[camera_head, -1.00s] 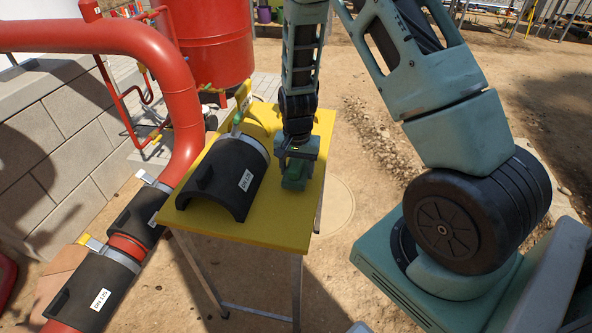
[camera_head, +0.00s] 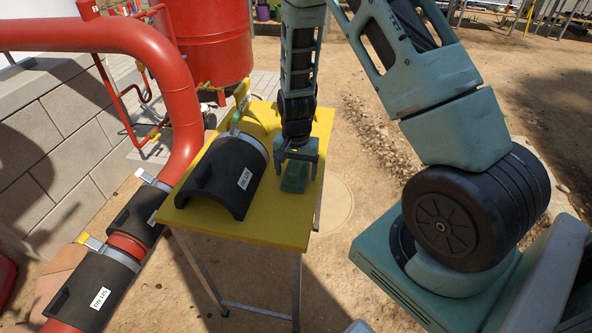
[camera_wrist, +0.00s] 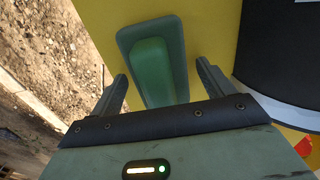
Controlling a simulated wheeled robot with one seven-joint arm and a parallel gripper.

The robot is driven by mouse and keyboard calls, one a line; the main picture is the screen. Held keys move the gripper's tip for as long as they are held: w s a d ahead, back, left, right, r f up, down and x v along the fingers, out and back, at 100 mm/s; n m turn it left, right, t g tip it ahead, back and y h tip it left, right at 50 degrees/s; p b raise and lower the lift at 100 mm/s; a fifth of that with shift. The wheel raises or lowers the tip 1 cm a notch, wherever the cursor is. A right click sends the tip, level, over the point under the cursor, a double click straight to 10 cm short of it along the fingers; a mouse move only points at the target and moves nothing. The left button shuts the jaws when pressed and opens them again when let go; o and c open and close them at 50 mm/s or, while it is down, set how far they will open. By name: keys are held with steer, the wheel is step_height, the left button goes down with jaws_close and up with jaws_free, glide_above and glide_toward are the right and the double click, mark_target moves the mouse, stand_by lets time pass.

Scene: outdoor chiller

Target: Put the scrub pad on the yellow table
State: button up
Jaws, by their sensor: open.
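The green scrub pad (camera_head: 294,178) lies on the yellow table (camera_head: 262,228), right of the black half-shell. In the wrist view the scrub pad (camera_wrist: 153,68) shows a raised green block on a darker base, flat on the yellow surface (camera_wrist: 212,28). My gripper (camera_head: 297,168) is just above the pad, with its two fingers spread apart. In the wrist view my gripper (camera_wrist: 160,72) has one finger on each side of the pad's near end, with gaps between. Nothing is held.
A black half-shell marked with a white label (camera_head: 228,175) covers much of the table's left side. The red pipe (camera_head: 180,110) runs close along the left. A narrow strip of table at the front right is clear.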

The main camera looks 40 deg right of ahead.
mark_target(296, 163)
step_height(296, 163, up, 11)
steer(key=shift+r+b, duration=0.15)
steer(key=shift+b, duration=0.25)
steer(key=s+a+r+n+y, duration=0.1)
steer(key=s+a+r+n, duration=0.2)
steer(key=a, duration=0.5)
steer(key=s+a+r+n, duration=0.2)
steer(key=a+r+n, duration=0.15)
steer(key=a, duration=0.35)
steer(key=s+a+r+n, duration=0.2)
steer(key=s+a+n, duration=0.3)
steer(key=s, duration=0.4)
steer(key=s+a+r+n, duration=0.2)
steer(key=s+a+n, duration=0.3)
steer(key=s, duration=0.4)
steer(key=shift+a+r+n, duration=0.25)
steer(key=shift+a+n, duration=0.15)
steer(key=shift+n, duration=0.45)
